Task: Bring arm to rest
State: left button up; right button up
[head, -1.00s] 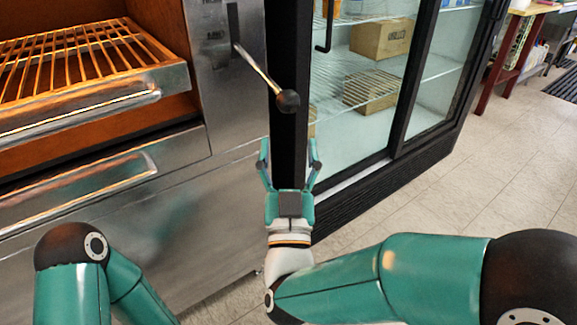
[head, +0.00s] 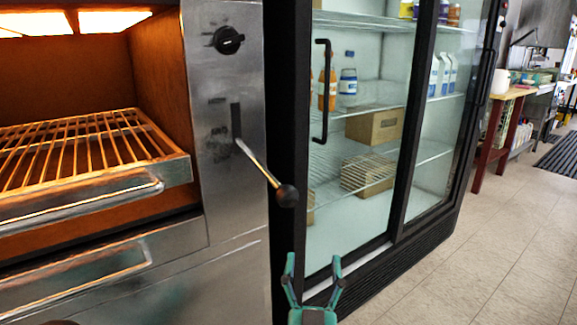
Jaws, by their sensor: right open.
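My right gripper (head: 313,264) shows at the bottom middle of the head view, in front of the fridge's lower left edge. Its two teal fingers stand apart and nothing is between them. Most of my right arm is below the picture. My left gripper is not in view. A lever (head: 262,172) with a black ball knob sticks out from the oven's steel side panel, above and left of the right gripper and apart from it.
At left stands a steel broiler oven (head: 225,120) with a wire rack (head: 85,150) and a handle bar. A glass-door fridge (head: 415,165) holds boxes and bottles. Tiled floor (head: 470,260) is clear at right. A red-legged table (head: 497,120) stands farther back.

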jog(key=w+d+f+g, duration=0.1)
jog(key=d+f+g, duration=0.3)
jog(key=f, duration=0.5)
jog(key=w+d+f+g+h, duration=0.1)
jog(key=d+f, duration=0.5)
jog(key=f, duration=0.3)
jog(key=w+d+f+g, duration=0.1)
jog(key=d+f+g, duration=0.3)
jog(key=f, duration=0.5)
jog(key=s+f+g+y, duration=0.2)
jog(key=s+f+g, duration=0.2)
jog(key=s+f, duration=0.4)
jog(key=s+f+g+y, duration=0.2)
jog(key=s+f+g, duration=0.25)
jog(key=f, duration=0.65)
jog(key=s+a+f+g+y, duration=0.1)
jog(key=s+a+g+y, duration=0.15)
jog(key=s, duration=0.35)
jog(key=s+a+f+g+y, duration=0.1)
jog(key=s+a+g, duration=0.15)
jog(key=s, duration=0.35)
notch_tip(320, 180, up, 28)
jog(key=p, duration=2.8)
jog(key=shift+w+a+r+m, duration=0.2)
jog(key=shift+a+m, duration=0.2)
jog(key=shift+a, duration=0.05)
jog(key=shift+h, duration=0.25)
